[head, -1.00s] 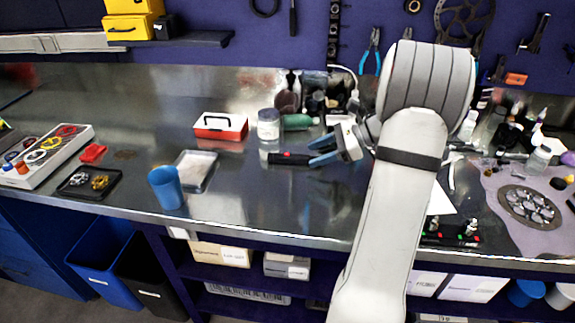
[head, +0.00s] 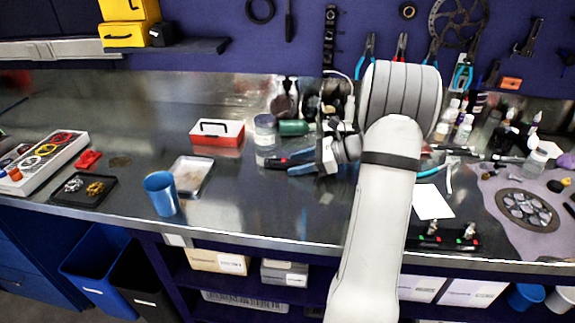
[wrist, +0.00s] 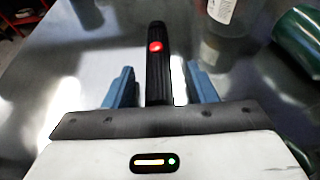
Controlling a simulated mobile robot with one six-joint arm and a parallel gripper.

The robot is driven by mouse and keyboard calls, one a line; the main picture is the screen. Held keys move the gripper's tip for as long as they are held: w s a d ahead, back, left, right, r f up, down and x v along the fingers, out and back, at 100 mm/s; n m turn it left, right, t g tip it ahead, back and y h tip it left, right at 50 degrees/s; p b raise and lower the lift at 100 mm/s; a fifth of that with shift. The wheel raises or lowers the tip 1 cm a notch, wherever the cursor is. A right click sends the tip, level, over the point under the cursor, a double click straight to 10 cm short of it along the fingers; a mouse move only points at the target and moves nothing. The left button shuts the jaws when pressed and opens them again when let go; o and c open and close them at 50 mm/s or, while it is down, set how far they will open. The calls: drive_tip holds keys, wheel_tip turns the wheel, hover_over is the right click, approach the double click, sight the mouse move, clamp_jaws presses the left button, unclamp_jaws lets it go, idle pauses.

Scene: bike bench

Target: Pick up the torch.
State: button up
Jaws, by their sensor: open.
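The torch is a black cylinder with a red button; in the wrist view the torch (wrist: 157,62) lies on the metal bench, pointing away from me. Its near end runs between the two blue fingers of my gripper (wrist: 160,88). The fingers are apart, with a gap on each side of the torch. In the head view the torch (head: 277,161) shows only its far part beside the blue fingers of my gripper (head: 300,162). Its near end is hidden there by the gripper.
A clear jar (head: 265,132) and a green bottle (head: 293,128) stand and lie just behind the torch. A red and white box (head: 217,137), a tray (head: 192,175) and a blue cup (head: 161,193) are to the left. The bench front is clear.

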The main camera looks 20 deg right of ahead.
drive_tip(key=shift+c, duration=0.4)
clamp_jaws()
drive_tip(key=shift+r, duration=0.15)
